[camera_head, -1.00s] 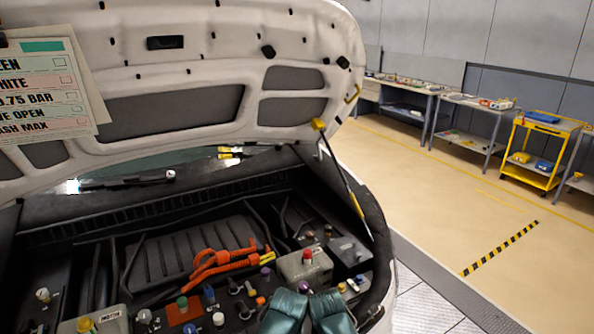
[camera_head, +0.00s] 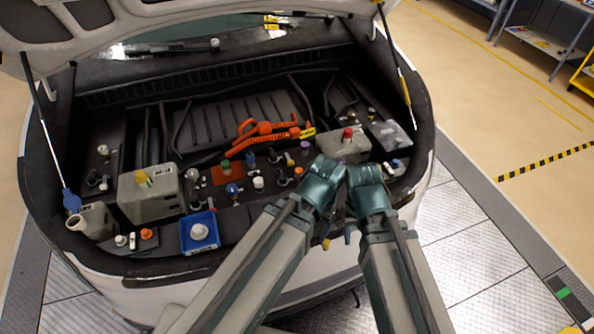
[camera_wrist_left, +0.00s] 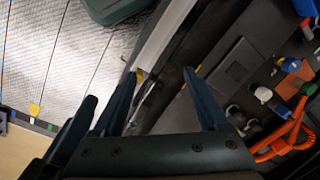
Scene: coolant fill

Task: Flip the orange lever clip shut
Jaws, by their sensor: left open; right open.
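Bright orange cables and fittings (camera_head: 265,130) lie in the middle of the engine bay, with yellow ends. I cannot make out which part is the lever clip or how it stands. In the left wrist view the orange cable (camera_wrist_left: 290,140) shows at the right edge. My left gripper (camera_wrist_left: 163,85) is open with nothing between its dark blue fingers, over the bay's front rim. In the head view my arms cover the front right of the bay. My right gripper (camera_head: 338,238) is mostly hidden behind the arm links, near the front rim, and appears open.
A blue tray (camera_head: 185,236) with a white cap sits at the front. A grey tank (camera_head: 150,200) stands left, and a grey box (camera_head: 335,150) with a red cap stands behind my arms. The raised hood (camera_head: 150,15) is above.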

